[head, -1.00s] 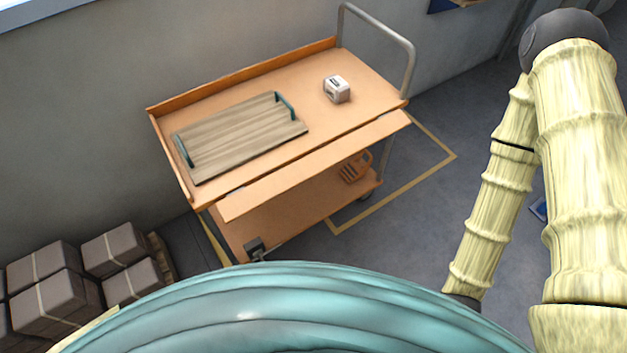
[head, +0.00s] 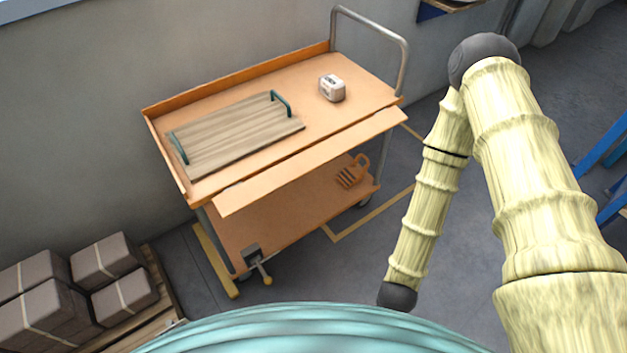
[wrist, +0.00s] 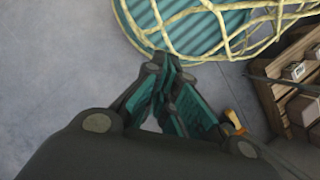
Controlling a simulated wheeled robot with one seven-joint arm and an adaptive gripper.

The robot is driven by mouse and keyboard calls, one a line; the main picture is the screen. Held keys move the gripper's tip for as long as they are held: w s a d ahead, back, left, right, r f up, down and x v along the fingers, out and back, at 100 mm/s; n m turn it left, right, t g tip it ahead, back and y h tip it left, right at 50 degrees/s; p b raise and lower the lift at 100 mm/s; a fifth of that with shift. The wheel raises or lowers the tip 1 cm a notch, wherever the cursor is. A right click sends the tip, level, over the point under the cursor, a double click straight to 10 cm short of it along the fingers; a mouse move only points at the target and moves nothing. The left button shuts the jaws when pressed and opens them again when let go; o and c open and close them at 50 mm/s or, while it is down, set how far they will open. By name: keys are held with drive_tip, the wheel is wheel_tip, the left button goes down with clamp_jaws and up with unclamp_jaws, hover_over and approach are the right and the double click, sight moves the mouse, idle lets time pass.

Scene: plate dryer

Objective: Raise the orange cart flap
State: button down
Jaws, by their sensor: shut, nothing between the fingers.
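The orange cart (head: 365,82) stands against the wall in the head view. Its orange flap (head: 312,163) is a long narrow panel along the near side of the top, sitting a little lower than the top surface. My arm is to the right of the cart, and my gripper is not visible in the head view. In the wrist view my gripper (wrist: 168,78) is shut and empty, above the grey floor and apart from the flap, which I cannot make out there.
The lower shelf holds an orange slotted item (head: 352,174). Boxes (head: 105,262) on a pallet stand at lower left. A blue frame (head: 603,145) is at right.

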drive_tip(key=w+a+f+m+g+y+b, duration=0.2)
drive_tip(key=a+f+y+b, duration=0.3)
drive_tip(key=a, duration=0.4)
drive_tip(key=w+a+f+m+g+y+b, duration=0.1)
drive_tip(key=a+f+m+y+b, duration=0.15)
drive_tip(key=a+b, duration=0.5)
drive_tip(key=w+a+r+m+t+y+b, duration=0.25)
drive_tip(key=w+a+m+y+b, duration=0.4)
drive_tip(key=w+a, duration=0.7)
drive_tip(key=w+d+r+m+t+y+b, duration=0.1)
drive_tip(key=w+d+m+t+y+b, duration=0.25)
drive_tip(key=w, duration=0.55)
drive_tip(key=w+r+m+t+y+b, duration=0.1)
drive_tip(key=w+t+y+b, duration=0.2)
drive_tip(key=w+t+b, duration=0.5)
drive_tip(key=w+d+r+m+t+h+b, duration=0.35)
drive_tip(key=w+d+m+t+h, duration=0.25)
drive_tip(key=w+d+m+t, duration=0.65)
drive_tip(key=w+a+r+n+t+b, duration=0.2)
drive_tip(key=w+a+r+t+b, duration=0.15)
drive_tip(key=w+r, duration=0.5)
drive_tip(key=shift+s+d+g+b, duration=0.25)
drive_tip(key=shift+s+d+b, duration=0.15)
drive_tip(key=shift+d, duration=0.2)
drive_tip(key=shift+s+d+g+b, duration=0.3)
drive_tip(key=shift+s+d, duration=0.1)
drive_tip(key=shift+d, duration=0.2)
